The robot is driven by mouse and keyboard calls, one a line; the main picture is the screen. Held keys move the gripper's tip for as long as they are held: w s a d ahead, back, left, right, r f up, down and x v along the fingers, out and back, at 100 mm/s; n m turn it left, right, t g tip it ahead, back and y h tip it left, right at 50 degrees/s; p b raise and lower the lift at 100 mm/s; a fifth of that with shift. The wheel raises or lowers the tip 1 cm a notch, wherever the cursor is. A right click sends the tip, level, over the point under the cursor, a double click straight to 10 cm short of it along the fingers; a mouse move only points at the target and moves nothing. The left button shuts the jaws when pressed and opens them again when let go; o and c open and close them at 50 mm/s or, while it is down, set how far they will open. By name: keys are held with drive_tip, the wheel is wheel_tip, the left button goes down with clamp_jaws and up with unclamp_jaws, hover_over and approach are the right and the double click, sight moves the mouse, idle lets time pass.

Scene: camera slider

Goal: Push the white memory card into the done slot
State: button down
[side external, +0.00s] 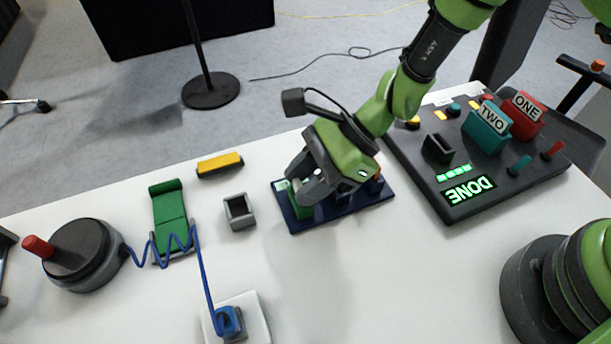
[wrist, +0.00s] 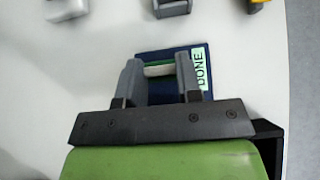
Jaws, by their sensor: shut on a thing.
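My gripper (side external: 308,192) is over the left end of a navy board (side external: 300,228) in the side view. In the wrist view my gripper (wrist: 160,76) is shut on the white memory card (wrist: 160,70), seen edge-on as a pale strip between the fingers. The card sits at a green slot block (wrist: 158,62), beside the DONE label (wrist: 201,68). The green block (side external: 299,211) is partly hidden by the fingers in the side view. How deep the card is in the slot cannot be told.
A dark console (side external: 452,205) with a lit DONE sign and red and teal blocks stands at right. A grey open socket (side external: 239,212), yellow block (side external: 220,164), green hinged piece (side external: 171,215), red-handled crank (side external: 80,252) and blue plug (side external: 230,322) lie left. The front middle table is clear.

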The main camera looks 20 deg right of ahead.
drive_tip(key=shift+f, duration=0.1)
idle(0.3)
drive_tip(key=c, duration=0.7)
unclamp_jaws()
drive_tip(key=shift+d, duration=0.1)
drive_tip(key=shift+v, duration=2.95)
